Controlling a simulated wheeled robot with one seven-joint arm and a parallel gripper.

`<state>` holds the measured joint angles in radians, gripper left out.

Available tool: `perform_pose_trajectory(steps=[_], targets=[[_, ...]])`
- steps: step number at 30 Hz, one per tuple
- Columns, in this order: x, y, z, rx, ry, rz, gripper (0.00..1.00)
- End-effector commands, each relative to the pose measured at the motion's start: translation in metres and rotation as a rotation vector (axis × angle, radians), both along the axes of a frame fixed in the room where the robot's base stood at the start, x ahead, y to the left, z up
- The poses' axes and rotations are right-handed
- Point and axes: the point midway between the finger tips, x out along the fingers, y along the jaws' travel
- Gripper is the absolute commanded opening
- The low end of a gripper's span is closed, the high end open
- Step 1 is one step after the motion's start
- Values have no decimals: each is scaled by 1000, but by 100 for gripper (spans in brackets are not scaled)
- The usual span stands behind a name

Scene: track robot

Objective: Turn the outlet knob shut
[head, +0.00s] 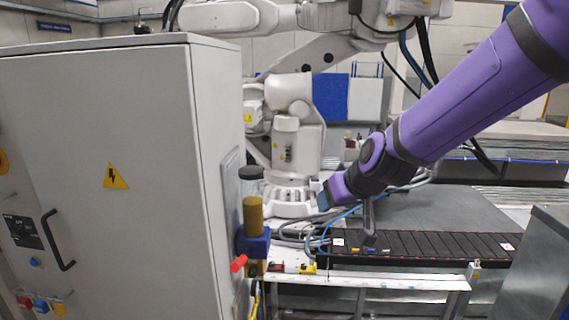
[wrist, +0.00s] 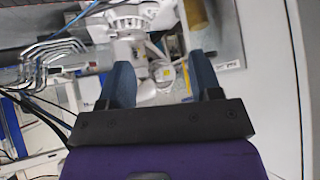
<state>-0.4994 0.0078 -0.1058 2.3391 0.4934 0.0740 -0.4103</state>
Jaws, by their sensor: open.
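On the right side of the grey cabinet (head: 120,150) is a fitting with a brass cylinder (head: 253,216), a blue body (head: 254,243) and a small red knob (head: 238,263) sticking out at the lower left. The red knob may be the outlet knob; I cannot tell for sure. My gripper (head: 322,201) is to the right of the fitting, apart from it, at the end of my purple arm. In the wrist view my gripper (wrist: 164,80) is open with nothing held between its fingers. A brass cylinder (wrist: 196,14) shows there beyond the fingers, at the top.
The cabinet with its black handle (head: 58,240) fills the left. A white robot arm (head: 290,110) stands behind. A black conveyor (head: 430,243) and a pale rail (head: 370,281) lie below and right of my gripper. Hoses (head: 318,235) run near it.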

Motion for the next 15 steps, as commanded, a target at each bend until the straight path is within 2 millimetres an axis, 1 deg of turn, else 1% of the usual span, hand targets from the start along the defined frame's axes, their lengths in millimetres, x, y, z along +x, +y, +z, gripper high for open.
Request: perform_pose_trajectory(steps=[1, 5, 6, 11, 15], targets=[[-10, -14, 14, 12, 8, -8, 58], [-38, -45, 39, 26, 46, -25, 58], [-48, -54, 46, 28, 57, -32, 58], [-89, -91, 69, 19, 101, -71, 58], [-130, -122, 82, -5, 139, -120, 58]])
